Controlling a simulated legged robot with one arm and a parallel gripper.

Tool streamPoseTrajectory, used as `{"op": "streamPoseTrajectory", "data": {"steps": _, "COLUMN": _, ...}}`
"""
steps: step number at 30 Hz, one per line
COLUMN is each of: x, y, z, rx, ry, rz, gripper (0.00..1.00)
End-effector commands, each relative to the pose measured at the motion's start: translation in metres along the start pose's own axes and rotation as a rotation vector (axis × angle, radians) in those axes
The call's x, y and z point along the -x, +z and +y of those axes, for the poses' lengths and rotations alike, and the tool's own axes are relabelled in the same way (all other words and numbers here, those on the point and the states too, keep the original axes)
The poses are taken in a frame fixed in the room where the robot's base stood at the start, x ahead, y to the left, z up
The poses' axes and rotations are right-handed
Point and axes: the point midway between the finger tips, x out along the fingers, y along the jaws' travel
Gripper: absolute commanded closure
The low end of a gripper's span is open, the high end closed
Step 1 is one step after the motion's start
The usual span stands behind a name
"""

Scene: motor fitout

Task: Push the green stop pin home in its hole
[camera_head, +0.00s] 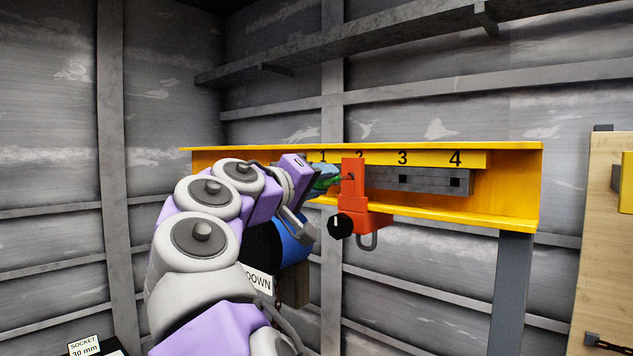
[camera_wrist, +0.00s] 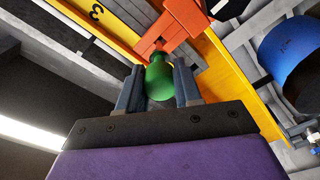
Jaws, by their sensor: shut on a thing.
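The green stop pin (camera_head: 333,181) is at the left side of the orange stop block (camera_head: 353,172), under the number 2 on the yellow beam (camera_head: 515,185). In the wrist view the pin's rounded green head (camera_wrist: 159,76) is between my two grey fingers, and its narrow end meets the orange block (camera_wrist: 186,18). How deep the pin sits in its hole is hidden. My gripper (camera_head: 322,181) is shut on the pin's head; its fingers also show in the wrist view (camera_wrist: 158,88).
A grey bar (camera_head: 428,180) with dark square holes runs right of the block. A black knob (camera_head: 340,225) and a grey loop (camera_head: 367,241) hang below the block. A blue cylinder (camera_head: 293,245) is under the beam, close to my arm. A grey post (camera_head: 510,290) stands at right.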

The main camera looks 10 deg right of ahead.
Motion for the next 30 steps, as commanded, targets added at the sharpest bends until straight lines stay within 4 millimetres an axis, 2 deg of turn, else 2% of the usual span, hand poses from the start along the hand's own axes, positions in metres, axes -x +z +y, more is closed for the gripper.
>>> {"op": "streamPoseTrajectory", "data": {"steps": 30, "x": -0.023, "y": 0.001, "z": 0.000, "rx": 0.000, "ry": 0.000, "rz": 0.002, "gripper": 0.97}}
